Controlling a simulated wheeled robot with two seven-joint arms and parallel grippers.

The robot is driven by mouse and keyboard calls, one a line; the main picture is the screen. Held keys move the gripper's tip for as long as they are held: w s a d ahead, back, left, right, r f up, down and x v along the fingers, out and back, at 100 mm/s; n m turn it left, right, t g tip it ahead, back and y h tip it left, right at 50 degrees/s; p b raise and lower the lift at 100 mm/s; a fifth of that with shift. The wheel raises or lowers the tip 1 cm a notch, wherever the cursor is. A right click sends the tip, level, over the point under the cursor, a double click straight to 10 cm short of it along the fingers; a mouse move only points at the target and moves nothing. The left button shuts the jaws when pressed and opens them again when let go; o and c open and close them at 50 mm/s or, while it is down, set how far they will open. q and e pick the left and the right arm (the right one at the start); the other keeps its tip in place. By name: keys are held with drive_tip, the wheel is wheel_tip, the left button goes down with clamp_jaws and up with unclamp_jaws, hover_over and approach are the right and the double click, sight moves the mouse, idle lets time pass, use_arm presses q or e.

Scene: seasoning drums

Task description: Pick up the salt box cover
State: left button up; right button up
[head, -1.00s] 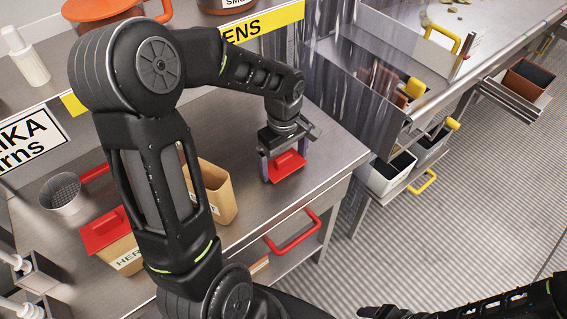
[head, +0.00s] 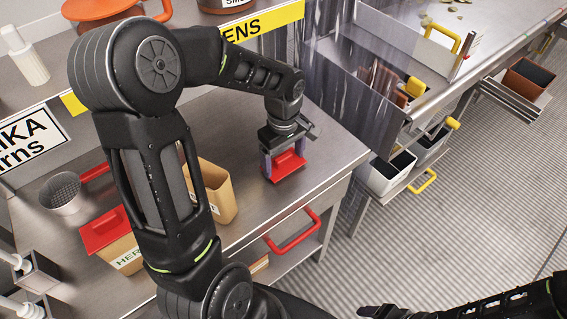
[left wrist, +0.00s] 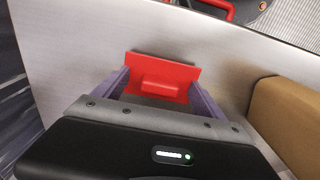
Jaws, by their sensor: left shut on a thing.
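The red salt box cover (head: 289,169) is at the right part of the steel table, near its front corner. My left gripper (head: 283,160) points down and is shut on the cover, with a finger at each side of it. The cover also shows between the fingers in the left wrist view (left wrist: 160,80), with its raised block facing the camera. I cannot tell whether it touches the table. An open tan box (head: 222,203) stands to the left, partly behind my left arm. Part of my right arm (head: 480,308) shows at the bottom right, its jaws unclear.
A box with a red lid and a partly hidden label (head: 107,232) stands left of my arm. A grey mesh cup (head: 62,192) is at the far left. A red handle (head: 293,236) sticks out at the table's front. Clear hanging strips (head: 350,85) stand behind the table's right end.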

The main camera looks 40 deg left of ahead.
sight(283, 157)
use_arm(q)
drive_tip(key=shift+c, duration=1.4)
wheel_tip(283, 157, up, 10)
drive_tip(key=shift+b, duration=0.55)
use_arm(e)
drive_tip(key=shift+f, duration=0.5)
use_arm(q)
drive_tip(key=shift+r, duration=0.1)
use_arm(e)
drive_tip(key=shift+r, duration=0.1)
